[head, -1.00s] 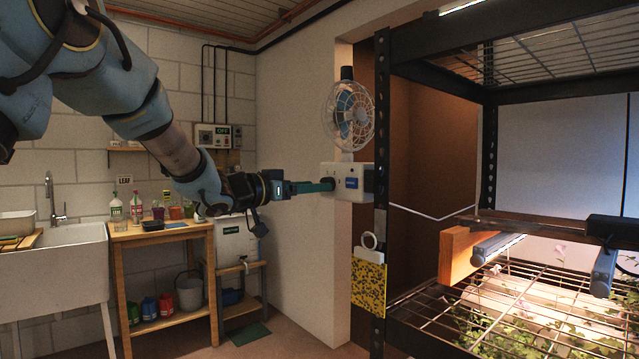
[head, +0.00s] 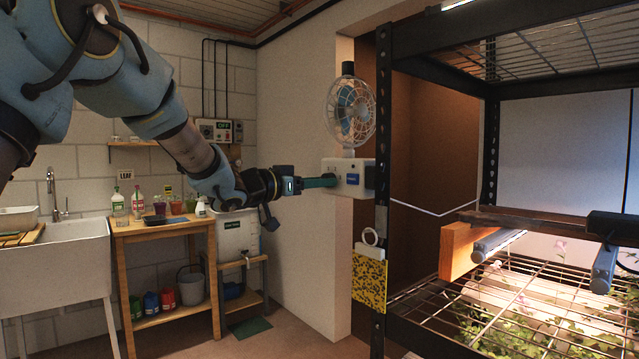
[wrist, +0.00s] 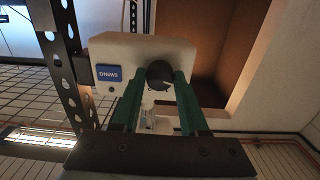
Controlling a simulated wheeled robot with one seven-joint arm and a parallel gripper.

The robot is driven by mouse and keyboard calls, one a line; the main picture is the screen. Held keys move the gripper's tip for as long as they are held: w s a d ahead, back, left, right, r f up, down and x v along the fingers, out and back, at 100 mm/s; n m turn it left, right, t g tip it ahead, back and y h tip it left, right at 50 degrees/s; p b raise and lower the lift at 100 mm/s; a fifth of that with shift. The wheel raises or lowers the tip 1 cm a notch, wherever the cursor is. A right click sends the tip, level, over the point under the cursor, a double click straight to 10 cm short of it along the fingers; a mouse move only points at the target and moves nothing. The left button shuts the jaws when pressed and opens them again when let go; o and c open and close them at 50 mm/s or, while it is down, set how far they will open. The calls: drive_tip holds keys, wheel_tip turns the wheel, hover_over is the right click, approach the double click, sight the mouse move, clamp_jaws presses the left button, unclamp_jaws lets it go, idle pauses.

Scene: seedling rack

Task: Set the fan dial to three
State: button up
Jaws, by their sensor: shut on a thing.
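The white fan (head: 350,112) stands on a pale control box (head: 354,164) fixed beside the black rack post. My gripper (head: 334,182) reaches the left part of the box front from the left. In the wrist view, the box (wrist: 125,45) appears upside down, and the dark round dial (wrist: 159,75) is between the two green fingers of my gripper (wrist: 157,78). The fingers are shut on the dial. A blue "SWING" label (wrist: 109,74) is beside it. The dial's numbers and pointer setting cannot be read; the fingers hide part of its surroundings.
The black rack post (head: 381,220) stands close right of the box, with a yellow patterned card (head: 369,278) hanging on it. Rack shelves with seedlings fill the right. A wooden bench (head: 165,228) and sink (head: 60,265) stand at the left.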

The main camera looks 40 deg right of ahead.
clamp_jaws()
drive_tip(key=shift+m+b, duration=11.45)
drive_tip(key=shift+m, duration=3.55)
drive_tip(key=shift+r, duration=0.1)
